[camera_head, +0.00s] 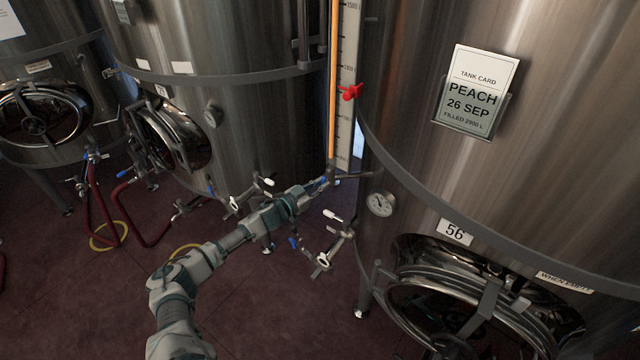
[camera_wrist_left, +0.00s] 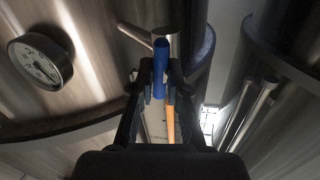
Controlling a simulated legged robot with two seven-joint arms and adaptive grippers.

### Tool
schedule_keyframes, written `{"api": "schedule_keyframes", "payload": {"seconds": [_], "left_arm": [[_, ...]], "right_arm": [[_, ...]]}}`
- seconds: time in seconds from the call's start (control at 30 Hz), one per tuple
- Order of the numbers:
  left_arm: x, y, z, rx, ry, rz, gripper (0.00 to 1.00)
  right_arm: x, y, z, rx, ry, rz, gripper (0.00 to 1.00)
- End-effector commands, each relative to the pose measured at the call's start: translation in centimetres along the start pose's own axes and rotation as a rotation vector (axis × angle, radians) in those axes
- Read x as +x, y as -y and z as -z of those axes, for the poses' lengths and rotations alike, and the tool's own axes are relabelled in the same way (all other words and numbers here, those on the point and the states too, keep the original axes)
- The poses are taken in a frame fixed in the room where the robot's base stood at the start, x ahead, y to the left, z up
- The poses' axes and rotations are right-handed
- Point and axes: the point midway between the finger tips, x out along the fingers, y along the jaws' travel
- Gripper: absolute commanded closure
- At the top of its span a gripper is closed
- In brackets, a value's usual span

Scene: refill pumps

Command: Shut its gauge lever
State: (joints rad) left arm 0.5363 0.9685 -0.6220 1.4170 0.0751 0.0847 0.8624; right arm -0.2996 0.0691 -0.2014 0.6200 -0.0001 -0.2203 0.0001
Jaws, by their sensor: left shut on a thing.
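The gauge of tank 56 is a tall orange tube (camera_head: 333,80) beside a pale scale (camera_head: 347,125) with a red pointer (camera_head: 351,92). Its small blue lever (camera_wrist_left: 161,62) sits at the tube's foot, on a metal valve fitting (camera_wrist_left: 166,45). My left gripper (camera_head: 320,184) is at that foot, and in the left wrist view its fingers (camera_wrist_left: 158,82) are shut on the blue lever. The gripper hides much of the lever in the head view, and I cannot tell the lever's exact angle. My right gripper is not in view.
A round dial (camera_head: 380,204) sits just right of the gauge foot. Below are a sample valve with a white handle (camera_head: 333,216) and a metal outlet (camera_head: 322,262). The "PEACH 26 SEP" card (camera_head: 472,90) hangs on the tank. Red hoses (camera_head: 93,200) lie at left.

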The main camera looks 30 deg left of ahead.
Motion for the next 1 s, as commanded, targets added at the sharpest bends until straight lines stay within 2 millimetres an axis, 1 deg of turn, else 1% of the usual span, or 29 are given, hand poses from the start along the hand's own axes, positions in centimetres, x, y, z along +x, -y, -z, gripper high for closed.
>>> {"api": "schedule_keyframes", "payload": {"seconds": [0.03,0.3,0.5,0.7,1.0], "left_arm": [[0.1,0.3,1.1,0.034,-0.004,0.003,1.0],[0.1,0.2,1.2,0.271,0.043,0.005,1.0],[0.1,0.1,1.2,0.459,0.08,0.007,1.0],[0.2,-0.1,1.1,0.645,0.117,0.007,1.0],[0.3,-0.3,0.8,0.927,0.172,0.008,1.0]], "right_arm": [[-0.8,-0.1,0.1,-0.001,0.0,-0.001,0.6],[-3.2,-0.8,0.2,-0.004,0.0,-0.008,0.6],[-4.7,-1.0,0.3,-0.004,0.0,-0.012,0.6],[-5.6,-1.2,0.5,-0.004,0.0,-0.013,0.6],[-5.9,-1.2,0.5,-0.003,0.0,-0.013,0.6]]}}
